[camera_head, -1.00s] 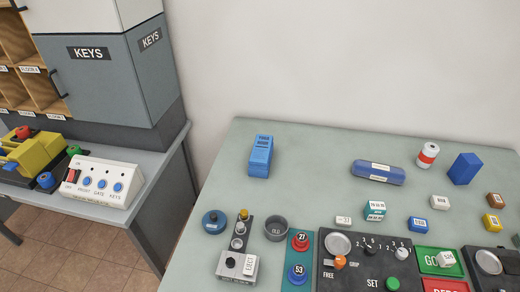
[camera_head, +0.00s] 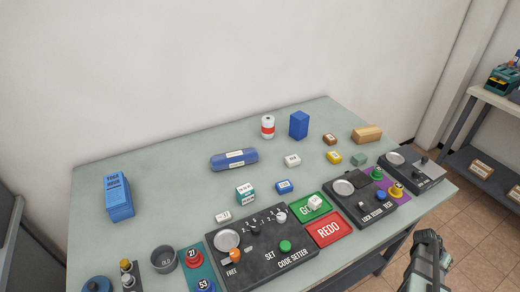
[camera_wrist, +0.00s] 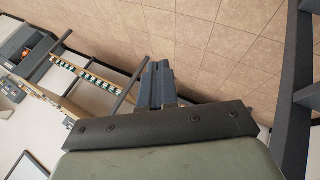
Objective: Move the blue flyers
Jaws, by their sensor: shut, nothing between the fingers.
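A blue stack with printed lettering on top (camera_head: 118,196), which looks like the blue flyers, lies at the left end of the grey-green table (camera_head: 150,233) in the head view. My gripper (camera_head: 428,238) is at the lower right of the head view, off the table's front right side and far from the stack. In the wrist view my gripper (camera_wrist: 157,68) shows its fingers shut together with nothing between them, over tiled floor. The stack does not show in the wrist view.
A black code setter panel (camera_head: 262,240) and a red REDO plate (camera_head: 328,229) line the front. The table between the stack and the cylinder is clear.

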